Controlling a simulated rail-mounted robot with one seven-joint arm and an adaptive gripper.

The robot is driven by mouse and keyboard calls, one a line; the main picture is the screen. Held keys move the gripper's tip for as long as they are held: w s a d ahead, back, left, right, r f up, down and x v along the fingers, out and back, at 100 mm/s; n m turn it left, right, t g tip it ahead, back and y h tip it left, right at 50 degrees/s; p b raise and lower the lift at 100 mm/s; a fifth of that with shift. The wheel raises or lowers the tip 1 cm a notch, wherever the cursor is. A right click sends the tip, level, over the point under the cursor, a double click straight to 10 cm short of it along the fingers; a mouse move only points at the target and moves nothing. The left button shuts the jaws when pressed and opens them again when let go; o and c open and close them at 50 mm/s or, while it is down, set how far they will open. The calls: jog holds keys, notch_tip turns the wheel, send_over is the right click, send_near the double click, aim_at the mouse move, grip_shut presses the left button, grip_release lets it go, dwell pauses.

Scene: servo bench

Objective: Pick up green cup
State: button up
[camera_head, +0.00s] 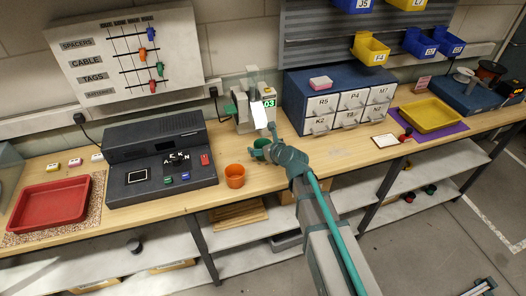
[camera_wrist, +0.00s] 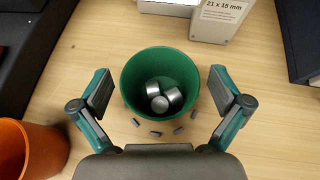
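The green cup (camera_wrist: 160,66) stands upright on the wooden bench in the wrist view, with several silver cylindrical pieces (camera_wrist: 160,95) inside it. My gripper (camera_wrist: 161,88) is open, with one finger on each side of the cup and a gap visible at both sides. In the head view the green cup (camera_head: 262,143) shows only in part, behind my gripper (camera_head: 268,150). An orange cup (camera_head: 235,176) stands just left of it, and also shows at the lower left of the wrist view (camera_wrist: 40,150).
A dark console (camera_head: 160,160) stands left of the cups. A label device with a green display (camera_head: 269,103) stands behind them. A blue drawer unit (camera_head: 340,98) is at the back right. A red tray (camera_head: 52,203) and a yellow tray (camera_head: 430,115) lie farther off.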

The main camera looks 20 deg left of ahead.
jog(key=c, duration=1.1)
jog(key=shift+r, duration=0.15)
jog(key=shift+c, duration=0.2)
jog(key=shift+r+b, duration=0.5)
jog(key=shift+r, duration=0.5)
jog(key=s+d+r+b, duration=0.5)
jog(key=s+d+r, duration=0.1)
jog(key=s+r, duration=0.3)
jog(key=shift+s+d+r+b, duration=0.15)
jog(key=shift+s+r+b, duration=0.15)
jog(key=shift+s, duration=0.4)
jog(key=shift+b, duration=0.45)
